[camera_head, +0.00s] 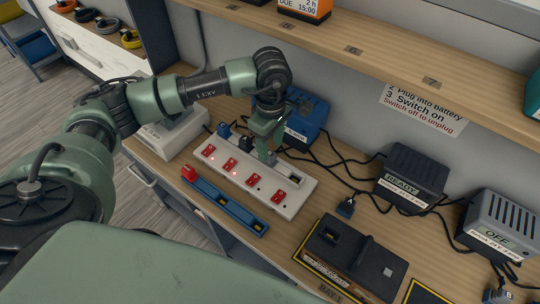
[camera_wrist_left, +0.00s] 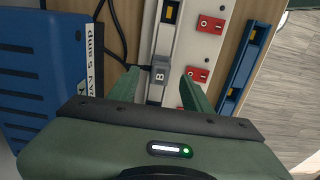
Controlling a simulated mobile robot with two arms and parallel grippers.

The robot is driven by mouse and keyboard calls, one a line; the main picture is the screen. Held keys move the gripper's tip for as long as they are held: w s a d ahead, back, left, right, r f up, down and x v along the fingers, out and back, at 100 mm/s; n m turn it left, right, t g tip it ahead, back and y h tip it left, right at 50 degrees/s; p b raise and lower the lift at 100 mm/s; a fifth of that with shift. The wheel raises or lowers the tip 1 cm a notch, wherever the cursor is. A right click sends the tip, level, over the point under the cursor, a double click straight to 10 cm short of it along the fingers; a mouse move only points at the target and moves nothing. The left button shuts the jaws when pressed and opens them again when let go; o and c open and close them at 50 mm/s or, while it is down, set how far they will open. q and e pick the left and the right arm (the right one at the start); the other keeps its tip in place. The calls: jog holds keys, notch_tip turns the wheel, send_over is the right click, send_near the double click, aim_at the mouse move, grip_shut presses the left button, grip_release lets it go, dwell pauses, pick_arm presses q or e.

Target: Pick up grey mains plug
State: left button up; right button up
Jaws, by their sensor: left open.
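The grey mains plug (camera_head: 271,159), marked B in the left wrist view (camera_wrist_left: 158,75), sits in a socket of the white power strip (camera_head: 258,187). My left gripper (camera_head: 264,148) is open and points down over the strip. In the left wrist view its two green fingers (camera_wrist_left: 160,84) stand on either side of the plug, with gaps visible. Whether the fingertips are low enough to flank the plug's body is hard to tell. The fingers partly hide the plug in the head view. My right gripper is not in view.
A blue plug (camera_head: 223,130) and a black plug (camera_head: 246,143) sit along the strip. A blue rack (camera_head: 225,204) with a red plug (camera_head: 188,173) lies in front. A blue charger (camera_head: 305,120) stands close behind, with black cables nearby. A shelf (camera_head: 400,70) overhangs the bench.

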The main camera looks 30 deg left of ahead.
aim_at(271, 153)
pick_arm(q)
notch_tip(271, 153, down, 4)
jog(key=shift+f+p, duration=0.1)
jog(key=shift+p, duration=0.5)
grip_shut()
